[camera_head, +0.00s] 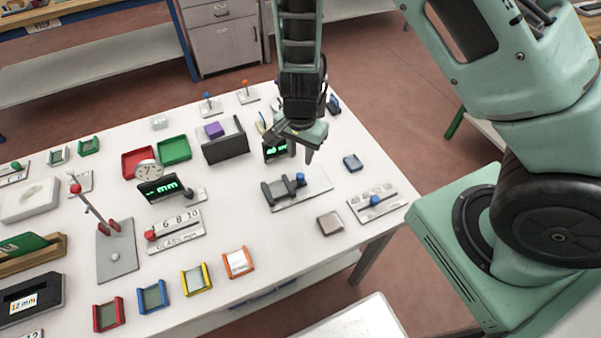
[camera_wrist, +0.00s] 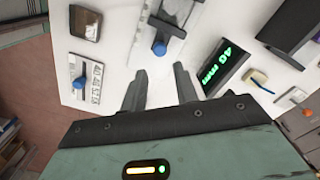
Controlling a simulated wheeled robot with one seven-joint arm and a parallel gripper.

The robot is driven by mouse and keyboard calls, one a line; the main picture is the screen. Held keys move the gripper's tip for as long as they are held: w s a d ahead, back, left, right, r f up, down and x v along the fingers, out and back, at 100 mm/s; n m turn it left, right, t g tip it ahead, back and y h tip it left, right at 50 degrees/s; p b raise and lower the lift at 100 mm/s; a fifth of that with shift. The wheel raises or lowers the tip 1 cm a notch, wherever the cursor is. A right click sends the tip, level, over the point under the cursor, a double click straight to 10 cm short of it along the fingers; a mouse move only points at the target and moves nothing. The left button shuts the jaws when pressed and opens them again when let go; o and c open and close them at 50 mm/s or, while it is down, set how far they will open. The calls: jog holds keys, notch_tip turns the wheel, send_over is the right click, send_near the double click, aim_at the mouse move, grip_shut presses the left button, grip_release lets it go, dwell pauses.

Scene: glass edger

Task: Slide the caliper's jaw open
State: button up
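The caliper (camera_head: 272,195) looks to be the dark grey two-jawed device on a pale plate near the table's right part, with a blue knob (camera_head: 300,178) on its right jaw. In the wrist view the caliper's jaws (camera_wrist: 176,14) are at the top, partly cut off, with the blue knob (camera_wrist: 158,48) below them. A gap shows between the jaws. My gripper (camera_head: 310,155) is above the table, just behind the knob in the head view. In the wrist view my gripper (camera_wrist: 160,84) has its fingers apart with nothing between them, and the knob lies beyond the fingertips.
A black display with green digits (camera_wrist: 222,68) reads 40 mm beside the caliper. A numbered slider plate with a blue knob (camera_head: 375,201), a brownish square block (camera_head: 329,223) and a small blue-grey block (camera_head: 352,162) are nearby. A dark bin (camera_head: 226,150) holds a purple block.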

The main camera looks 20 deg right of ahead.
aim_at(301, 174)
notch_tip(301, 174, down, 9)
jog(key=shift+f, duration=0.1)
dwell(0.3)
grip_shut()
jog(key=shift+d, duration=0.1)
